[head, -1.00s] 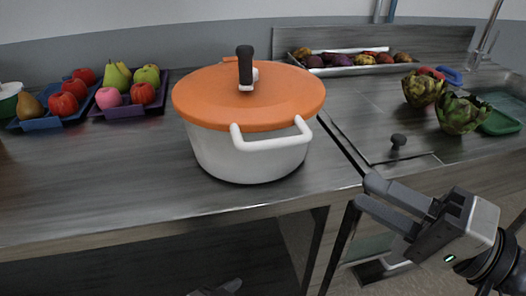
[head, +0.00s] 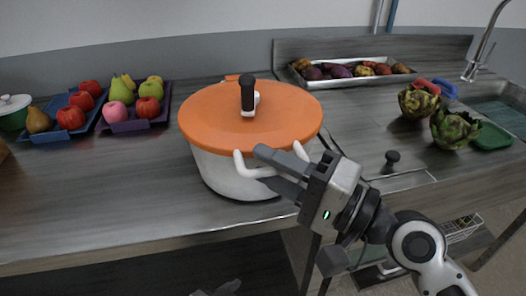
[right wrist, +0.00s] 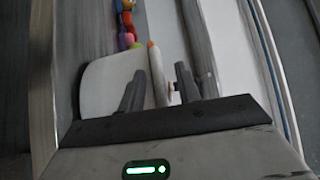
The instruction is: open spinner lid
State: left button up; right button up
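The spinner is a white pot (head: 222,172) with an orange lid (head: 210,115) seated on top. A black upright handle (head: 248,93) stands on the lid. A white loop handle (head: 243,167) sticks out at the pot's front. My right gripper (head: 263,166) is open in front of the pot, its fingers overlapping the loop handle in the head view. In the right wrist view its fingers (right wrist: 158,88) are apart, with a pale edge between them; contact cannot be told. Only a tip of my left gripper (head: 218,289) shows at the bottom edge, below the counter.
The spinner stands near the front edge of the counter (head: 110,205). Fruit trays (head: 135,125) lie at the left and a vegetable tray (head: 345,83) at the back. Artichokes (head: 455,130) and a small black knob (head: 392,157) are to the right.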

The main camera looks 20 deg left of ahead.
jog(key=shift+w+a+r, duration=0.1)
jog(key=shift+a, duration=0.7)
